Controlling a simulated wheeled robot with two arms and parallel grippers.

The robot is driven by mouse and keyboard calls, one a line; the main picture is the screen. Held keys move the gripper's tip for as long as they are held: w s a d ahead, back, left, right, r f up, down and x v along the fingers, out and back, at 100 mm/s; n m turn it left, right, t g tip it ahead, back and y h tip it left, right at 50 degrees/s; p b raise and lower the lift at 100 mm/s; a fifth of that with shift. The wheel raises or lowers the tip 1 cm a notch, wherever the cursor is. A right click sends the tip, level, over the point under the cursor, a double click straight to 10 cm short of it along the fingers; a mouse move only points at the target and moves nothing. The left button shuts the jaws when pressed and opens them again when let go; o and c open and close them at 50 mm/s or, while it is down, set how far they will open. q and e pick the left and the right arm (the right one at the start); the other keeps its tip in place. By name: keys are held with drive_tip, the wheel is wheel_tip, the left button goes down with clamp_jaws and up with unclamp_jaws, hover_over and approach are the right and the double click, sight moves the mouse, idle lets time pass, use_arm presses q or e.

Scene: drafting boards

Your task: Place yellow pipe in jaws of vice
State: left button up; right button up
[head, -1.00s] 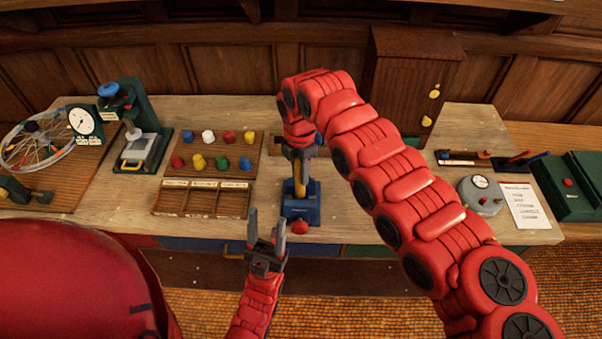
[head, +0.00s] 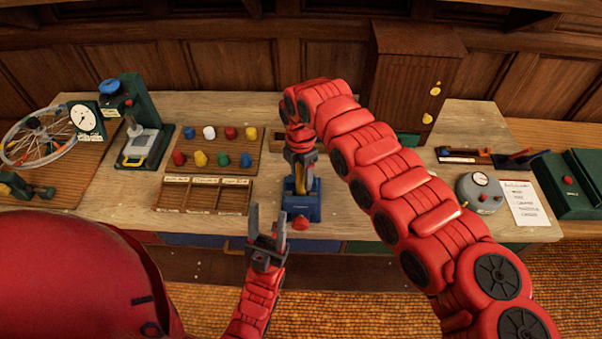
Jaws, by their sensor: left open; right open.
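The blue vice (head: 301,211) stands near the front edge of the bench, with a red knob (head: 300,223) at its front. The yellow pipe (head: 309,183) shows as a small upright piece at the top of the vice. My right gripper (head: 300,182) points down over the vice with its fingers around or in front of the pipe; it is open. The fingers and wrist hide most of the pipe and the vice jaws, so I cannot tell how the pipe sits in them. My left gripper (head: 266,219) is open and empty, pointing up in front of the bench, left of the vice.
Left of the vice is a wooden board (head: 256,165) with several coloured knobs, and a sectioned tray (head: 203,212). A green press (head: 142,130) and a dial gauge (head: 84,117) stand farther left. A round gauge (head: 480,195) and a paper sheet (head: 523,203) lie at right.

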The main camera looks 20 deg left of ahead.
drive_tip(key=shift+r+p, duration=0.3)
wheel_tip(320, 180, up, 11)
drive_tip(key=b, duration=0.5)
drive_tip(key=shift+a+f+b, duration=0.1)
drive_tip(key=shift+f+b, duration=0.1)
drive_tip(key=shift+b, duration=0.2)
drive_tip(key=shift+r, duration=0.6)
